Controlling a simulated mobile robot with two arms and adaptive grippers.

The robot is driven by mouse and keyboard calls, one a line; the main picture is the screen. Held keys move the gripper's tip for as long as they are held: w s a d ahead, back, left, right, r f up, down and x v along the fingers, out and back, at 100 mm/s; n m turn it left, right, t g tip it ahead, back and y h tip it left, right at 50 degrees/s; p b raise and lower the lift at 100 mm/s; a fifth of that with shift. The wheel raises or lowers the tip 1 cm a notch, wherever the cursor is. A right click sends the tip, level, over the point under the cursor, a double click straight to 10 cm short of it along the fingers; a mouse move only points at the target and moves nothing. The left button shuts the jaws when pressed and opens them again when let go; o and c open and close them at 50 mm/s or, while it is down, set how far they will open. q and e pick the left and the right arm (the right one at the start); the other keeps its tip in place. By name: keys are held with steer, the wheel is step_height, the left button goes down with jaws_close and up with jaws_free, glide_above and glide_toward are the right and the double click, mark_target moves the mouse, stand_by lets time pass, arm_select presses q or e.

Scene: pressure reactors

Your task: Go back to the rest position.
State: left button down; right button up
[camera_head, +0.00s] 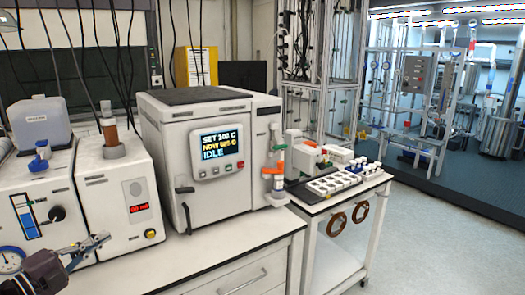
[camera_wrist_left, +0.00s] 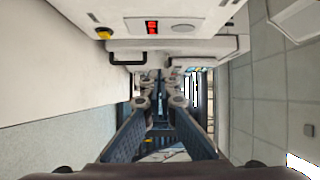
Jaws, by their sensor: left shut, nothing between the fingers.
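My left gripper (camera_head: 90,250) comes in at the lower left of the head view, in front of the white bench and the pump unit with the red display. Its fingers are shut with nothing between them. In the left wrist view the fingers of my left gripper (camera_wrist_left: 160,100) run away from the camera and come together near the middle. My right gripper is not in either view.
A white reactor oven (camera_head: 205,135) with a lit screen stands on the bench (camera_head: 200,255). A pump unit (camera_head: 120,190) with a red display is left of it. A side table (camera_head: 345,200) holds a vial tray (camera_head: 330,184). Floor (camera_head: 440,240) at right is clear.

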arm_select(q)
steer(key=s+d+f+n+g+y, duration=0.1)
steer(key=s+d+f+n+y, duration=0.25)
steer(key=d+f+n, duration=0.4)
steer(key=s+d+f+n+g+y, duration=0.1)
steer(key=s+d+f+n+y, duration=0.3)
steer(key=f, duration=0.6)
steer(key=s+d+f+n+g, duration=0.3)
steer(key=s+d+g, duration=0.1)
steer(key=s, duration=0.6)
steer(key=s+d+f+n+g, duration=0.2)
steer(key=s+d+n+g, duration=0.15)
steer(key=s, duration=0.65)
steer(key=s+d+f+n+g, duration=0.3)
steer(key=s+d, duration=0.2)
steer(key=s, duration=0.6)
step_height(320, 180, down, 26)
steer(key=s+g, duration=0.1)
steer(key=g, duration=0.1)
steer(key=s+a+f, duration=0.3)
steer(key=s+f, duration=1.3)
steer(key=s, duration=0.1)
steer(key=shift+s+a+f+m+g+y, duration=0.2)
steer(key=shift+s+m+g+y, duration=0.15)
steer(key=shift+s+m, duration=0.05)
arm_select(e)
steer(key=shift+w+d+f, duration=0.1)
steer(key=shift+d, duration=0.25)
